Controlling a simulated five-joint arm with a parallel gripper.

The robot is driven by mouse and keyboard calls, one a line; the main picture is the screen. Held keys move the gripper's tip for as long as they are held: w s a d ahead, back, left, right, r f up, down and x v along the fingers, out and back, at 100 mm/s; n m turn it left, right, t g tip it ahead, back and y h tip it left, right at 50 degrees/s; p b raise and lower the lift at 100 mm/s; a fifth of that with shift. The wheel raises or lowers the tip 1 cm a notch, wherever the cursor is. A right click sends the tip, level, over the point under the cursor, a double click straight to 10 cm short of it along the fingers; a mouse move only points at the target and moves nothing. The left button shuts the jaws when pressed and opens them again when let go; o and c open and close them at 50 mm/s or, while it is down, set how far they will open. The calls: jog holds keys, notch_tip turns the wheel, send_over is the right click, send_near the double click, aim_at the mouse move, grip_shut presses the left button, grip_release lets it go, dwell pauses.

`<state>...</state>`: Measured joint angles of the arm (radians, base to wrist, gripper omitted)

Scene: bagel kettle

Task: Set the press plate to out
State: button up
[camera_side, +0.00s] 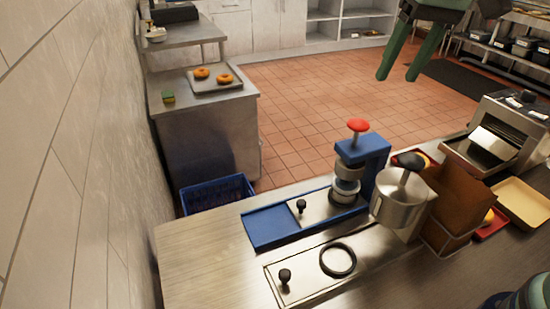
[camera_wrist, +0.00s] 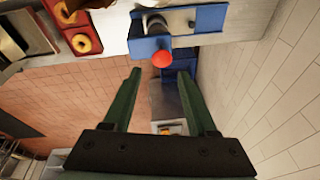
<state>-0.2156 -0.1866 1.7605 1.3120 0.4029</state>
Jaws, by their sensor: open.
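The blue press (camera_side: 375,155) with a red knob (camera_side: 357,125) stands on the steel counter. Its metal press plate (camera_side: 318,210) lies in the blue base, partly under the press head. A small black knob (camera_side: 301,205) stands on the plate, and a bare stretch of blue base (camera_side: 268,228) shows to its left. My gripper (camera_side: 399,77) is open and empty, with green fingers, high above and behind the press. In the wrist view, my gripper (camera_wrist: 160,74) points toward the red knob (camera_wrist: 162,58), apart from it. The plate's far end is hidden under the press head.
A metal pot (camera_side: 400,205) with a black-knobbed lid stands right of the press, beside a brown box (camera_side: 455,205). A second metal plate (camera_side: 300,272) with a black ring (camera_side: 338,260) lies in front. A toaster-like machine (camera_side: 505,130) is at right. The counter's left end is clear.

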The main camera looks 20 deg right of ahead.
jog(key=w+a+f+m+g, duration=0.1)
jog(key=w+a+g, duration=0.1)
jog(key=w+a, duration=0.3)
jog(key=m+g, duration=0.1)
send_over(301, 202)
notch_tip(301, 202, down, 3)
jog(key=shift+h, duration=0.3)
notch_tip(301, 202, down, 28)
jog(key=shift+r, duration=0.15)
grip_shut()
dwell(1.4)
